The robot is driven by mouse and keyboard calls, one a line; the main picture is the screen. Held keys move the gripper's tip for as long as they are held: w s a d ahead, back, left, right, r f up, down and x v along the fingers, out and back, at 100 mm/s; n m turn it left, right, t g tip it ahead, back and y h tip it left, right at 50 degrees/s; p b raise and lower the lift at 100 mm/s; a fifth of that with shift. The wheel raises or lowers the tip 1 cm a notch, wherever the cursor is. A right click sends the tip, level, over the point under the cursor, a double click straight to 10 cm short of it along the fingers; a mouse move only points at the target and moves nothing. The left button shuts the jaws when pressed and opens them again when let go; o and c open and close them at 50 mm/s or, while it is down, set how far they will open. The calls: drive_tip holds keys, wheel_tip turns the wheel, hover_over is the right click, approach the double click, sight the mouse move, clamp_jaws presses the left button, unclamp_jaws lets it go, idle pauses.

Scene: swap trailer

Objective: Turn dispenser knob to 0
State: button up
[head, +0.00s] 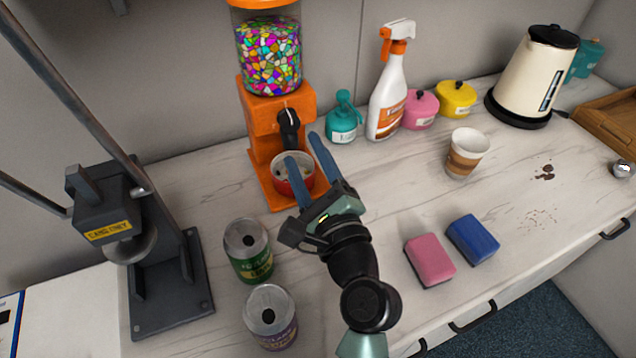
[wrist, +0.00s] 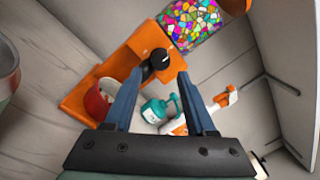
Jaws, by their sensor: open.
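An orange candy dispenser (head: 252,112) with a clear hopper of colourful candy stands at the back of the counter; it also shows in the wrist view (wrist: 118,65). Its black knob (head: 288,122) is on the front face, and in the wrist view the knob (wrist: 158,62) lies between my fingertips. Any dial marks are too small to read. A red bowl (head: 293,176) sits on the dispenser's base below the knob, partly hidden by a finger. My gripper (head: 307,148) is open, its two blue fingers pointing at the dispenser. I cannot tell whether they touch the knob.
A green can (head: 248,250) and a purple can (head: 270,318) stand left of my arm, near a dark can press (head: 165,285). A teal bottle (head: 343,122) and a spray bottle (head: 386,98) stand right of the dispenser. Sponges (head: 430,260) and a paper cup (head: 466,155) are farther right.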

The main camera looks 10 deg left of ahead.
drive_tip(key=v, duration=0.6)
drive_tip(key=shift+b, duration=0.3)
wheel_tip(320, 180, up, 26)
drive_tip(key=w+d+n+t+h+p, duration=0.1)
drive_tip(key=w+n+t+h+p, duration=0.3)
drive_tip(key=n, duration=0.8)
drive_tip(key=s+d+r+n+t+h+p, duration=0.2)
drive_tip(key=s+r, duration=0.4)
drive_tip(key=r, duration=0.5)
drive_tip(key=s+d+r+n+t+h+p, duration=0.3)
drive_tip(key=s+r+n+t, duration=0.2)
drive_tip(key=r, duration=0.7)
drive_tip(key=shift+s+r+n+h, duration=0.2)
drive_tip(key=shift+s+n+h, duration=0.2)
drive_tip(key=shift+n, duration=0.4)
drive_tip(key=shift+d, duration=0.1)
